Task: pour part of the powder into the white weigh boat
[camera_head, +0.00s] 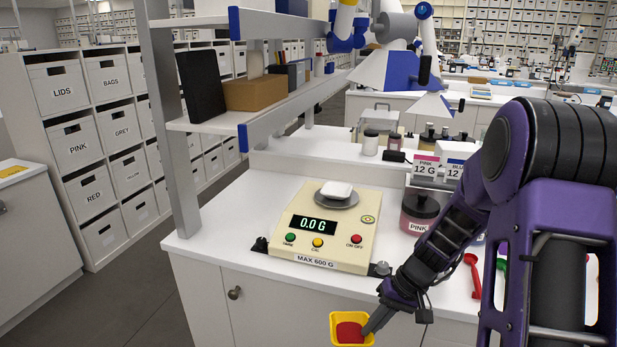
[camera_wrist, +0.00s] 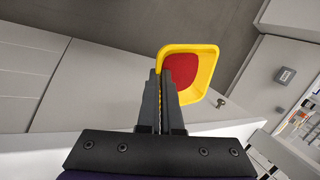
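My gripper (camera_head: 381,318) is shut on a yellow scoop or cup (camera_head: 337,318) with red powder (camera_head: 349,332) inside. In the wrist view the fingers (camera_wrist: 165,88) pinch the near edge of the yellow container (camera_wrist: 205,75), and the red powder (camera_wrist: 183,74) lies in it. The container hangs in front of the counter's front edge, below the counter top. The white weigh boat (camera_head: 336,189) sits on the round pan of the cream scale (camera_head: 283,222). The scale display reads 0.0 G. My gripper is in front of and to the right of the scale.
A jar labelled PINK (camera_head: 419,212) stands right of the scale, partly behind my arm. A red spoon (camera_head: 472,275) lies on the counter at right. A shelf (camera_head: 262,115) with a post rises at the left behind the scale. Label cards (camera_head: 425,168) stand behind the jar.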

